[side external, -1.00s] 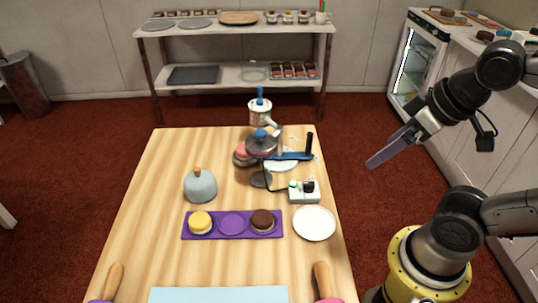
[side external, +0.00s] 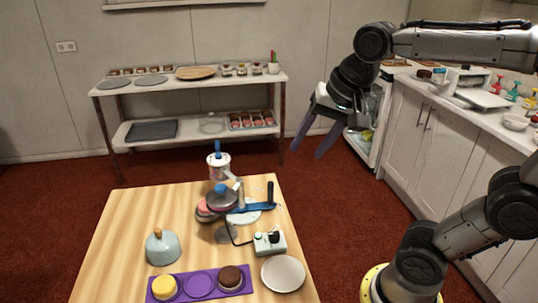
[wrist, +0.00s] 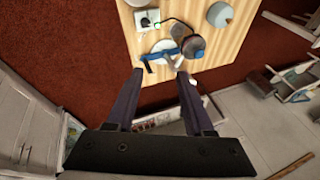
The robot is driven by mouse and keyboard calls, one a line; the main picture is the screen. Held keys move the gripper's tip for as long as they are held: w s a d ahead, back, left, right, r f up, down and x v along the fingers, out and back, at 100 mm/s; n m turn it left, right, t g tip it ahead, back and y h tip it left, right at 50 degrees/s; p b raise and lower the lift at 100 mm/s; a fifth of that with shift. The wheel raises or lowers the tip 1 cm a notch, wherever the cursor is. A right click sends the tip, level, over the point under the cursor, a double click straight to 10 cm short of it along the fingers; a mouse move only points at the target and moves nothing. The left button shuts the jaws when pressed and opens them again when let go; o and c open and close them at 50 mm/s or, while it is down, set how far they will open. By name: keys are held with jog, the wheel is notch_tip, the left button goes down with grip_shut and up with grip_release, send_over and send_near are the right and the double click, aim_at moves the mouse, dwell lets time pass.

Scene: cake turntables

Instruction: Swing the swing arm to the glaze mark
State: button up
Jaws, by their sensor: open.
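The blue swing arm (side external: 248,208) with an upright black handle (side external: 270,194) sits at the table's far right, over a white disc (side external: 240,218). A grey dome-shaped head (side external: 222,200) stands beside its left end. The swing arm also shows in the wrist view (wrist: 160,56), beyond my fingertips. My gripper (side external: 309,151) is open and empty, in the air right of and above the table's far edge, fingers pointing down. It is apart from the handle. In the wrist view my gripper (wrist: 160,74) shows both fingers spread. I cannot make out a glaze mark.
A white pot (side external: 219,168) with a blue top stands behind the dome. A small control box (side external: 270,243) and a white plate (side external: 283,273) are nearer. A purple tray (side external: 202,284) and a grey-blue dome (side external: 163,247) stand at left. A shelf (side external: 190,83) is behind.

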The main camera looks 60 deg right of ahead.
jog(key=w+d+m+g, duration=0.1)
jog(key=w+d+m, duration=0.25)
jog(key=w, duration=0.45)
jog(key=m+g, duration=0.4)
jog(key=m, duration=0.3)
send_over(271, 182)
notch_tip(271, 182, down, 15)
jog(key=shift+n, duration=0.25)
notch_tip(271, 182, down, 9)
jog(key=shift+f, duration=0.2)
jog(key=shift+c, duration=0.4)
grip_shut()
